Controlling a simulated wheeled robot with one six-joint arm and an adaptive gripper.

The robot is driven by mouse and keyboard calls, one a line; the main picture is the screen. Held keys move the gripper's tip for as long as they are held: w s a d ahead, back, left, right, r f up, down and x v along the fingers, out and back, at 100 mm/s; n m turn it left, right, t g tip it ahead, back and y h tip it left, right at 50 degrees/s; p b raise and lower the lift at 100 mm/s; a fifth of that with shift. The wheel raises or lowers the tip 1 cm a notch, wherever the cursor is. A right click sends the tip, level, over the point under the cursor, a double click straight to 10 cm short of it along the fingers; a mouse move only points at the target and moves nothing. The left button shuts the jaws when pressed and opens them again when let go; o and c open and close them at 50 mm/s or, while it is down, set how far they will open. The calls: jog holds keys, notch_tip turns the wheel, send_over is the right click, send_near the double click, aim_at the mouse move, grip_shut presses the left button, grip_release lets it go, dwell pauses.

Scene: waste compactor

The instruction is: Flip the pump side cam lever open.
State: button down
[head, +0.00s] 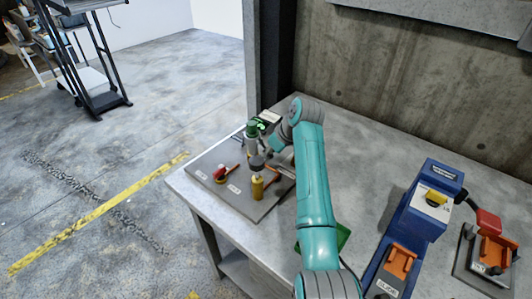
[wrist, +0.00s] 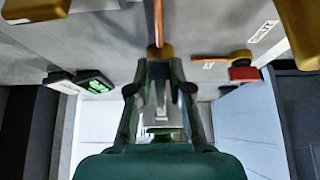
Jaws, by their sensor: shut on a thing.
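A grey plate (head: 212,160) on the table carries small fittings with thin orange levers. My gripper (head: 256,163) points down over the plate, just behind a yellow fitting (head: 257,188). In the wrist view my gripper (wrist: 160,85) is shut at the brass-coloured end of an orange lever (wrist: 157,20), which runs up out of the frame. A second orange lever (wrist: 208,57) lies beside a red and yellow fitting (wrist: 243,67); this fitting also shows in the head view (head: 220,174). The fingers partly hide the held end. I cannot read which label marks the pump side.
A blue machine (head: 428,205) with an orange flap stands on the table's right side, near another orange part (head: 491,252) on a grey base. A concrete wall (head: 400,80) closes off the back. Open floor (head: 100,180) lies left of the table.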

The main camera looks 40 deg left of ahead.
jog(key=h, duration=0.1)
jog(key=r+h, duration=0.1)
jog(key=h, duration=0.2)
jog(key=shift+d+r, duration=0.2)
jog(key=shift+d, duration=0.15)
jog(key=shift+w+r+h, duration=0.1)
jog(key=shift+r+h, duration=0.3)
jog(key=shift+h, duration=0.6)
jog(key=shift+d+r+h, duration=0.1)
jog(key=shift+r+h, duration=0.15)
jog(key=shift+h, duration=0.25)
jog(key=c, duration=1.1)
grip_release()
jog(key=shift+d, duration=0.1)
jog(key=shift+o, duration=0.3)
jog(key=shift+f, duration=0.1)
